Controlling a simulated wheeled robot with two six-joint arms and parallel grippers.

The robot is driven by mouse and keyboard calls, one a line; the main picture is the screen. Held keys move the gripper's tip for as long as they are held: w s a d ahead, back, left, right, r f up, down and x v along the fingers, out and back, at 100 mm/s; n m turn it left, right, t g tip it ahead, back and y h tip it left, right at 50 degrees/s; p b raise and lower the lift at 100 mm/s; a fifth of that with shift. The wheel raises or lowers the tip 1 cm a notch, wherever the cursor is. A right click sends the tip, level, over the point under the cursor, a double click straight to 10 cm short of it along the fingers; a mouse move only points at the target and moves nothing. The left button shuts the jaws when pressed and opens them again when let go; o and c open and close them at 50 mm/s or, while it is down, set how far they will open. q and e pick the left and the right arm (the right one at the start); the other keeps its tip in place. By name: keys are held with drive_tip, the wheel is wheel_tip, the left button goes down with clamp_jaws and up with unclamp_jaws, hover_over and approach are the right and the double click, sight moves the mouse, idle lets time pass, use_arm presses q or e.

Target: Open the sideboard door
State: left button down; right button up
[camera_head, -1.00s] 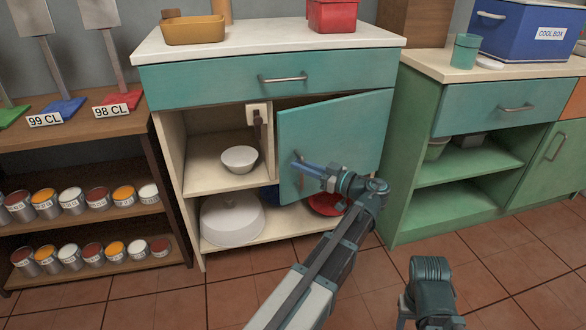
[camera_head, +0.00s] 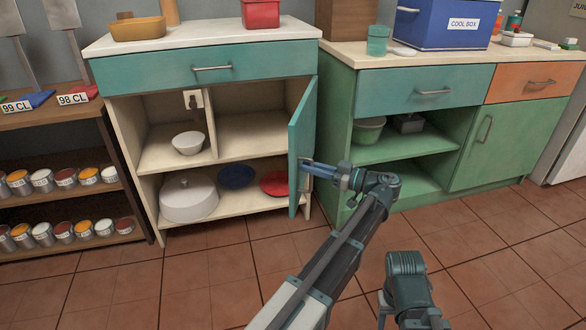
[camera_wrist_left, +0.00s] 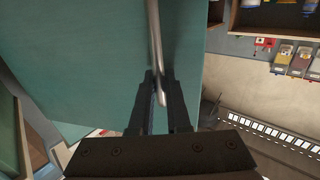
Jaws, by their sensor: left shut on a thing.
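The teal sideboard door (camera_head: 300,135) stands swung wide open at the right side of the cream sideboard (camera_head: 280,226), seen nearly edge-on. My left gripper (camera_head: 308,166) reaches in from below on the right side of the door, at its handle. In the left wrist view the two dark fingers (camera_wrist_left: 160,90) are closed around the lower end of the metal bar handle (camera_wrist_left: 154,40), with the door panel (camera_wrist_left: 100,60) behind it. The handle is mostly hidden in the head view. My right gripper is not visible.
The sideboard's inside shows a white bowl (camera_head: 188,143), a white dome (camera_head: 188,198), a blue bowl (camera_head: 236,177) and a red dish (camera_head: 275,184). A green cabinet (camera_head: 335,110) stands close on the right. Open tiled floor (camera_head: 210,265) lies in front.

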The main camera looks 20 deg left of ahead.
use_arm(q)
drive_tip(key=shift+w+d+n+g, duration=0.3)
drive_tip(key=shift+d+g, duration=0.1)
drive_tip(key=shift+d, duration=0.4)
drive_tip(key=shift+w+d+n+g, duration=0.25)
drive_tip(key=shift+d+g, duration=0.15)
drive_tip(key=shift+d, duration=0.4)
drive_tip(key=shift+w+d+n+g, duration=0.3)
drive_tip(key=shift+d+g, duration=0.1)
drive_tip(key=shift+d, duration=0.4)
drive_tip(key=c, duration=1.2)
unclamp_jaws()
drive_tip(key=shift+o, duration=0.2)
